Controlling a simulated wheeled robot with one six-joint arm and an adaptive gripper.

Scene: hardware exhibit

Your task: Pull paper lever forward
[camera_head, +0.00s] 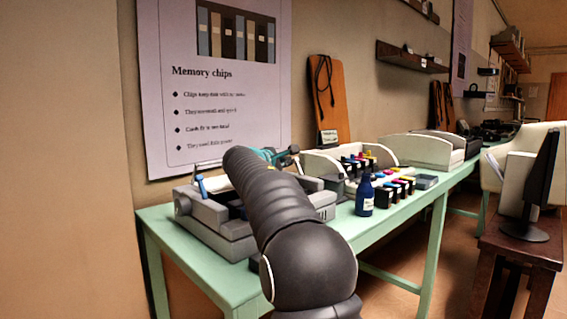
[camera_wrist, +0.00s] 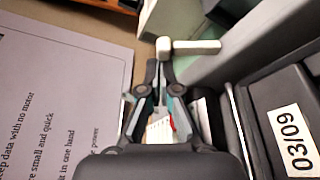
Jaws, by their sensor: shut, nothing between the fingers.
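A grey printer-like machine (camera_head: 215,235) sits on the green table, partly hidden behind my arm. A pale grey lever (camera_wrist: 195,47) with a rounded end stands out at its edge in the wrist view. My gripper (camera_wrist: 159,72) is shut and empty, with its fingertips just below the lever's rounded end; I cannot tell whether they touch it. In the head view my gripper (camera_head: 284,154) shows only in part, beyond my dark arm above the machine. A small blue lever (camera_head: 201,186) stands upright at the machine's left side. Which one is the paper lever is not marked.
A dark blue bottle (camera_head: 365,197) and several ink cartridges (camera_head: 396,186) stand to the right on the green table (camera_head: 415,197). A wall poster (camera_head: 215,90) hangs close behind the machine. A stool (camera_head: 520,245) with a monitor is at the far right.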

